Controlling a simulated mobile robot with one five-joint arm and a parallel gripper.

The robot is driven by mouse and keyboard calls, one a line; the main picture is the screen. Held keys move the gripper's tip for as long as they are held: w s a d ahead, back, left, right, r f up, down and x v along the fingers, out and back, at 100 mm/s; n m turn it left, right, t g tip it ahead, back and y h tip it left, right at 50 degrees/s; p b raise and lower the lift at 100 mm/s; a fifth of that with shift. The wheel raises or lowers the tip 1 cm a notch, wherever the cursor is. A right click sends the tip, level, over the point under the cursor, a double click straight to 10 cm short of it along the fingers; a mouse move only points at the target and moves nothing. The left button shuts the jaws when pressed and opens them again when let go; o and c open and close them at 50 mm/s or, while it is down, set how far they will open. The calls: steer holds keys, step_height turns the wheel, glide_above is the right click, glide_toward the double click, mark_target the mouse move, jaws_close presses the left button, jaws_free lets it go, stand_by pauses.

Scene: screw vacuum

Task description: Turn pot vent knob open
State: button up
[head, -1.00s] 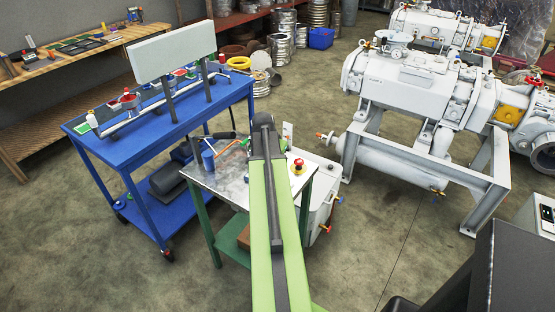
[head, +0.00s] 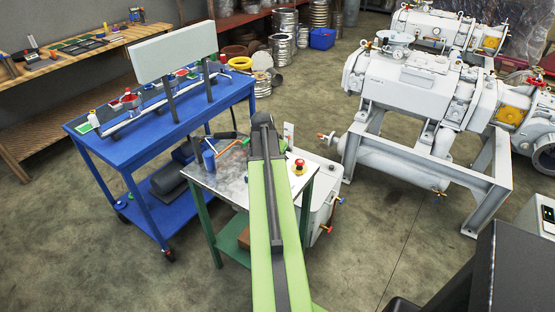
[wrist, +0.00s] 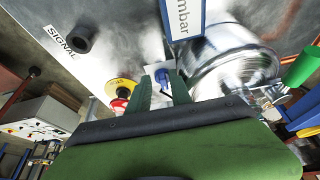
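In the wrist view, the two green fingers of my gripper (wrist: 162,92) point up the picture with a gap between them. A small blue knob-like part (wrist: 163,77) shows in that gap. I cannot tell whether the fingers touch it, nor for certain that it is the vent knob. A shiny metal pot (wrist: 228,56) lies just right of the fingers, over a grey metal surface. In the head view my own arm covers the middle of the small work table (head: 231,184), and my fingertips and the pot are hidden there.
A red and yellow stop button (wrist: 121,92) stands close left of the fingers; it also shows in the head view (head: 299,168). A green cylinder (wrist: 300,69) is at the right. A blue cart (head: 110,144) stands left of the table, large grey pumps (head: 410,85) to the right.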

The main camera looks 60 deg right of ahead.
steer(key=shift+w, duration=0.2)
steer(key=shift+r+p, duration=0.25)
steer(key=shift+p, duration=0.15)
steer(key=p+v, duration=0.7)
steer(key=shift+s+a+r, duration=0.15)
steer(key=shift+a+r, duration=0.05)
steer(key=shift+f, duration=0.1)
